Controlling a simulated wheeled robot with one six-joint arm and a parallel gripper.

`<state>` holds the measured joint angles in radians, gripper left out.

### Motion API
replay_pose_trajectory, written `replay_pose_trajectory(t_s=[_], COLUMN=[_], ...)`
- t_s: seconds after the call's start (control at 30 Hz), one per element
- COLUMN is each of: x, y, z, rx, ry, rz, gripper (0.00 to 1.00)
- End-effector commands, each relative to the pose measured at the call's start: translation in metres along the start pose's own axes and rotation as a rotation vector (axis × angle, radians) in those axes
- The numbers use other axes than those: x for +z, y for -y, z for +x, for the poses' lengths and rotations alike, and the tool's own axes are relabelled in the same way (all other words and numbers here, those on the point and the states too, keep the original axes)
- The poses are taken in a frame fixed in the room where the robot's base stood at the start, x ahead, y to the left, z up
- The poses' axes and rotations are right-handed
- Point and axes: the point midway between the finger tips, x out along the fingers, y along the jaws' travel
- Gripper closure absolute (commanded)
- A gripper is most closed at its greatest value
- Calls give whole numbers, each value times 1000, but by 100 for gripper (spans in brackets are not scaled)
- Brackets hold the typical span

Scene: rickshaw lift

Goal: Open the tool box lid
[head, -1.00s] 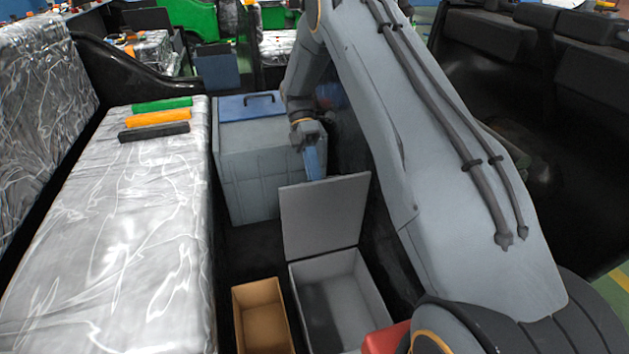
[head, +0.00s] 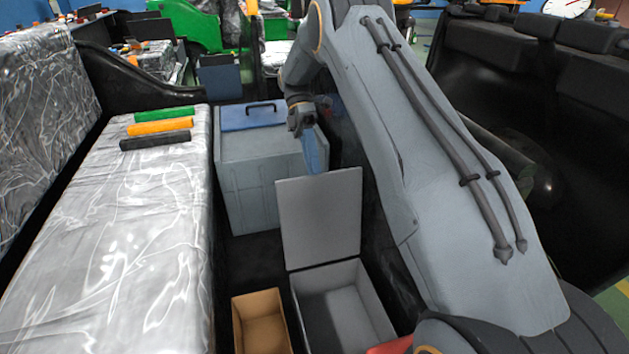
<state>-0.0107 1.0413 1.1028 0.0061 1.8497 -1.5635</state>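The grey tool box (head: 345,300) stands on the floor, and its inside shows dark and empty. Its flat grey lid (head: 320,218) stands up steeply at the far edge of the box, so the box is open. My gripper (head: 313,155) is above and behind the lid's top edge. A blue part shows at its end, and I cannot tell whether the fingers are apart. The lid's far side is hidden, so contact between gripper and lid cannot be seen.
A grey cabinet (head: 250,185) with a blue handled lid (head: 248,117) stands behind. An open orange box (head: 262,325) is left of the tool box. A wrapped seat (head: 130,250) with green, orange and black rolls lies left. A red object (head: 390,345) is at the lower right.

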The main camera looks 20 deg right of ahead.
Motion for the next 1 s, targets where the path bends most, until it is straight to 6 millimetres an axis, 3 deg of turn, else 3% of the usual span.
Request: replay_pose_trajectory(t_s=[0.13,0.4,0.57,0.63,0.77,1.0], x=[1,1,0,-1,-1,3], y=[0,0,2,6,19,61], z=[-10,-12,-14,-17,-22,-14], rx=[0,-1,14,41,110,233], ry=[0,0,-5,-12,-32,-76], rz=[1,1,12,36,122,379], gripper=[71,71,96,100,100,100])
